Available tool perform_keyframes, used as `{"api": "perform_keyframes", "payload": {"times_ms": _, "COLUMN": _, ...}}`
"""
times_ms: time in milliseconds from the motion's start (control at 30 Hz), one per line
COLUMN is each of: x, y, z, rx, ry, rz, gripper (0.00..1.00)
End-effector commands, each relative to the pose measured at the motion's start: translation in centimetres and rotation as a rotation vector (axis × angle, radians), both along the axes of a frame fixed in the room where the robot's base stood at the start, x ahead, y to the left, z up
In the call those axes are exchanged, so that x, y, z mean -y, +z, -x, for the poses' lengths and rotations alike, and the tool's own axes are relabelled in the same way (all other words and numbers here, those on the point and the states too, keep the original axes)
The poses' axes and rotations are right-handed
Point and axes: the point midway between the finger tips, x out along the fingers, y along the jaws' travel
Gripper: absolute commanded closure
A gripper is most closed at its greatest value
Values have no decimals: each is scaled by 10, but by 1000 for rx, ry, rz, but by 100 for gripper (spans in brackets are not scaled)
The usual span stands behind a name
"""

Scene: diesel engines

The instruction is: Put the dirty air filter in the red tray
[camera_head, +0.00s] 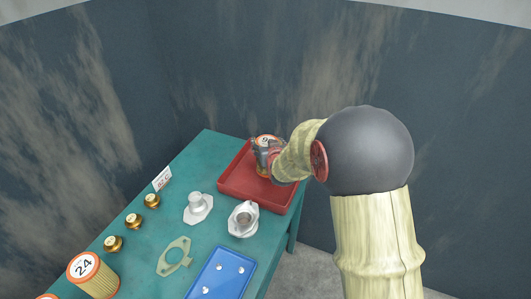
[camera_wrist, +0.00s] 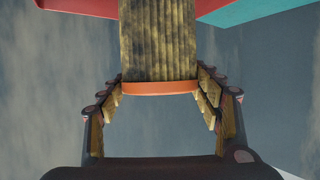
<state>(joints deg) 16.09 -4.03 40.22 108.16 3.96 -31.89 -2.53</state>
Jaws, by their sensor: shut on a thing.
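The dirty air filter (camera_wrist: 158,45) has dark-stained yellowish pleats and an orange rim. It stands between the fingers of my gripper (camera_wrist: 160,88) in the wrist view, and the gripper is shut on it. In the head view, the orange-and-white top of the filter (camera_head: 266,141) shows within my gripper (camera_head: 268,158), over the back part of the red tray (camera_head: 240,187). The filter looks about upright. Its lower end is hidden in the head view, so I cannot tell whether it touches the tray floor. A red edge (camera_wrist: 80,7) shows at the wrist view's upper left.
The teal table (camera_head: 160,218) holds a filter marked 24 (camera_head: 96,277), several brass parts (camera_head: 134,221), a small sign (camera_head: 162,179), two metal housings (camera_head: 198,207) (camera_head: 243,219), a gasket (camera_head: 174,257) and a blue tray (camera_head: 222,274). Dark walls stand behind. No other object shows in the red tray.

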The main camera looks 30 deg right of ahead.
Motion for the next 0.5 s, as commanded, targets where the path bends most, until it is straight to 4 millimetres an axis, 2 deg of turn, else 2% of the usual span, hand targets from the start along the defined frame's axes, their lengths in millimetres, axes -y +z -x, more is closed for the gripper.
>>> {"api": "perform_keyframes", "payload": {"times_ms": 233, "x": -1, "y": -12, "z": -12, "rx": 3, "ry": 0, "rz": 0, "gripper": 89}}
{"api": "perform_keyframes", "payload": {"times_ms": 400, "x": -1, "y": -37, "z": -11, "rx": 1, "ry": 0, "rz": 0, "gripper": 89}}
{"api": "perform_keyframes", "payload": {"times_ms": 500, "x": -1, "y": -43, "z": -12, "rx": 3, "ry": 0, "rz": 1, "gripper": 89}}
